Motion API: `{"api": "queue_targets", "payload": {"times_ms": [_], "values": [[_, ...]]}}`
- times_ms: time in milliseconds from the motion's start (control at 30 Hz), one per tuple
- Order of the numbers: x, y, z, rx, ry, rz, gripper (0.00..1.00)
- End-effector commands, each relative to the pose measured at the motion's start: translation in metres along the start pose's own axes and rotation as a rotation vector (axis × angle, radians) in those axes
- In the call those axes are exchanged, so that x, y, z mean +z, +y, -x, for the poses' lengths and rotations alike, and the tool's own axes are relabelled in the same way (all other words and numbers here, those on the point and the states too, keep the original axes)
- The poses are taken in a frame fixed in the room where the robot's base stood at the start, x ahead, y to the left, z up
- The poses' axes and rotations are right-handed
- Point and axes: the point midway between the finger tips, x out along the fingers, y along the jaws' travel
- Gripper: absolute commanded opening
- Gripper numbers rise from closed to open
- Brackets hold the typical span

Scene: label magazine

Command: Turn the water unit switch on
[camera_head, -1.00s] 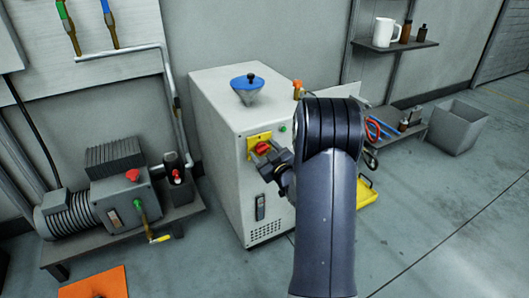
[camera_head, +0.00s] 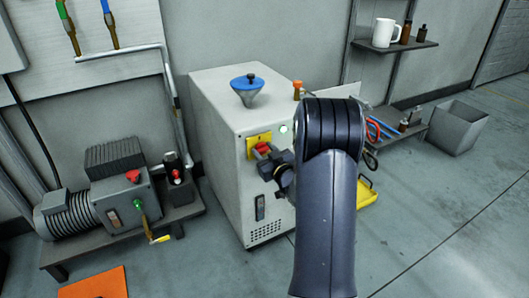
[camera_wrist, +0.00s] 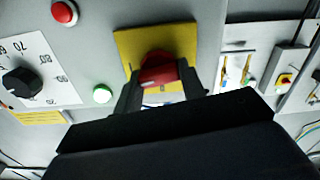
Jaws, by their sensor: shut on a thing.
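The water unit (camera_head: 215,125) is a pale grey cabinet in the middle of the head view. Its red rotary switch (camera_head: 263,147) sits on a yellow plate (camera_head: 256,138) on the front face. In the wrist view the red knob (camera_wrist: 160,68) stands in front of the yellow plate (camera_wrist: 130,45), with a dark finger on each side. My gripper (camera_head: 267,156) is shut on the red knob. A green lamp (camera_head: 283,128) beside the switch glows; it also shows in the wrist view (camera_wrist: 103,94). My arm hides part of the cabinet's right side.
A blue-lidded funnel (camera_head: 248,88) stands on the cabinet top. A motor unit (camera_head: 105,195) on a low bench is at the left. A shelf with a mug (camera_head: 384,33) and a grey bin (camera_head: 456,128) are at the right. Floor is clear at front right.

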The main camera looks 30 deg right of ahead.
Motion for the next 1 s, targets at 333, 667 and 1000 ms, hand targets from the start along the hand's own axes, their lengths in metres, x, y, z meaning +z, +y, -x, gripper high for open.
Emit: {"api": "queue_targets", "payload": {"times_ms": [333,667,1000], "values": [[0.0002,0.0007,0.0001,0.0,0.0,-0.195,0.15],[0.0004,0.0007,0.0001,0.0,0.0,-0.199,0.41],[0.0003,0.0007,0.0001,0.0,0.0,-0.197,0.6]]}}
